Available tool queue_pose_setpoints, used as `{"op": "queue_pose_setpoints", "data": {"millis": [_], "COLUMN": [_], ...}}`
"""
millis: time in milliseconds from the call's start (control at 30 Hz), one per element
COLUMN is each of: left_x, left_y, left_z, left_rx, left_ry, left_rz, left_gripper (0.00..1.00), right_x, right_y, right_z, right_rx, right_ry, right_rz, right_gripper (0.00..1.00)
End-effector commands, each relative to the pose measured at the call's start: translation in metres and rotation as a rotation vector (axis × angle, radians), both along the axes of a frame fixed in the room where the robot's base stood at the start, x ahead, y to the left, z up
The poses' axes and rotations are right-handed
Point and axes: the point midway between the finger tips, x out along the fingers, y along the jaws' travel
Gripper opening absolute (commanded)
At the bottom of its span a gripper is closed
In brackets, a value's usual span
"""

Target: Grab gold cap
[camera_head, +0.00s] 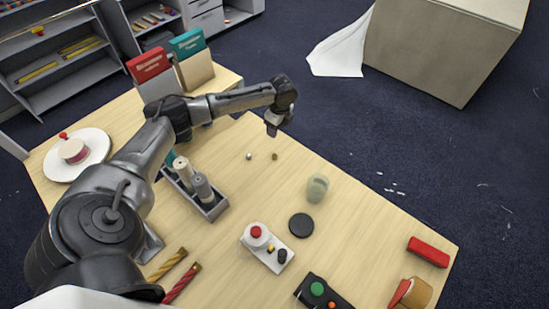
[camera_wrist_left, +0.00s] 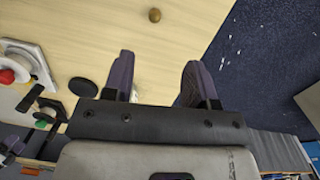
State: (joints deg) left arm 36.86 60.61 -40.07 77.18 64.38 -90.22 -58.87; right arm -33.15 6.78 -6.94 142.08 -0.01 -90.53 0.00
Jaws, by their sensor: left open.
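The gold cap (camera_head: 275,156) is a tiny brownish-gold round piece lying on the wooden table top. It also shows in the left wrist view (camera_wrist_left: 154,15), near the top edge, beyond the fingertips. My left gripper (camera_head: 272,130) hangs above the table's far edge, pointing down, a little above the cap in the head view. In the left wrist view its two dark fingers (camera_wrist_left: 158,75) stand apart with nothing between them.
A small silver piece (camera_head: 249,156) lies left of the cap. A translucent cup (camera_head: 317,188), a black disc (camera_head: 301,225) and a white box with a red button (camera_head: 265,247) stand nearer. A grey holder with bottles (camera_head: 213,211) is on the left.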

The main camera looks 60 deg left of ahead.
Motion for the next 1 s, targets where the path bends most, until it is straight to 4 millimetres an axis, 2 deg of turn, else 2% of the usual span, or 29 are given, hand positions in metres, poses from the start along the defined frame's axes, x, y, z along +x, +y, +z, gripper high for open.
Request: {"op": "queue_pose_setpoints", "data": {"millis": [100, 300, 700, 1000], "left_x": [-0.003, -0.004, -0.01, -0.011], "left_y": [-0.002, -0.005, -0.006, -0.006], "left_z": [-0.004, -0.009, -0.071, -0.091], "left_rx": [-0.061, -0.094, -0.098, -0.096], "left_ry": [0.021, 0.027, 0.028, 0.026], "left_rz": [-0.137, -0.271, -0.293, -0.293], "left_gripper": [0.52, 0.52, 0.52, 0.52], "right_x": [0.0, 0.0, 0.0, -0.001], "right_y": [0.0, 0.0, -0.001, -0.001], "right_z": [0.001, 0.001, 0.004, 0.005], "right_rx": [0.0, -0.001, -0.001, -0.004], "right_ry": [-0.001, -0.001, 0.0, 0.0], "right_rz": [0.0, 0.0, 0.0, 0.001], "right_gripper": [1.0, 1.0, 1.0, 1.0]}}
